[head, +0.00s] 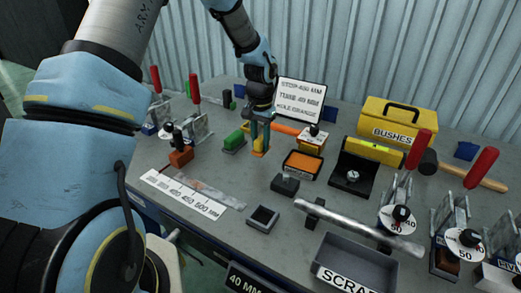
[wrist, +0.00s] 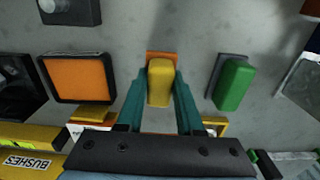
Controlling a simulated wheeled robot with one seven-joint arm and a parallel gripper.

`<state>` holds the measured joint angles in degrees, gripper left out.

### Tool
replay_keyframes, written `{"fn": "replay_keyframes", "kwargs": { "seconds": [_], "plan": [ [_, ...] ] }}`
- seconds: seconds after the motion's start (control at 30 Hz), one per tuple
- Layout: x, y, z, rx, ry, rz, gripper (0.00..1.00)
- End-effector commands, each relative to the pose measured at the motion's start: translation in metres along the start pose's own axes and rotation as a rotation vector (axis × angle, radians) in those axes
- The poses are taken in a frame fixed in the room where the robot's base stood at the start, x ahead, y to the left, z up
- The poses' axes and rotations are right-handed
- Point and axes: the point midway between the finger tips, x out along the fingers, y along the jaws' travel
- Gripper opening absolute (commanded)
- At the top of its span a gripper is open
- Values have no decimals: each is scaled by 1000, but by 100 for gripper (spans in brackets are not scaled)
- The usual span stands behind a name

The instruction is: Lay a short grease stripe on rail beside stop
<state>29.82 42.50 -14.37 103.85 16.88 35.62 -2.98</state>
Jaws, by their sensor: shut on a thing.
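My gripper (head: 260,122) is shut on a yellow block with an orange base (wrist: 160,82), fingers on either side of it. The block also shows in the head view (head: 259,146), low over or on the bench; I cannot tell whether it touches. A flat worn metal strip, perhaps the rail (head: 212,192), lies at front left beside a white scale (head: 182,195) marked up to 500 MM. An orange-red block with a dark knob, perhaps the stop (head: 180,157), stands behind the scale. No grease stripe is discernible.
A green block (head: 234,141) is left of my gripper. An orange-topped tray (head: 303,164) is right. A white sign (head: 301,101) and yellow BUSHES box (head: 398,121) stand behind. Red-handled clamps (head: 196,120) flank the bench. A steel bar (head: 360,229) and SCRAP bin (head: 350,262) are front right.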

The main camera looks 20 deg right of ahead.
Motion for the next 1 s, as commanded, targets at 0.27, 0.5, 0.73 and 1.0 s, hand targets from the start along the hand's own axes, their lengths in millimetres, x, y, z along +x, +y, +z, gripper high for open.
{"fn": "replay_keyframes", "kwargs": {
  "seconds": [0.27,0.5,0.73,1.0],
  "plan": [
    [33,1,1,1,-3,1,0],
    [36,0,0,0,0,0,0],
    [39,0,0,0,-1,0,45],
    [39,1,0,0,-1,1,66]
  ]
}}
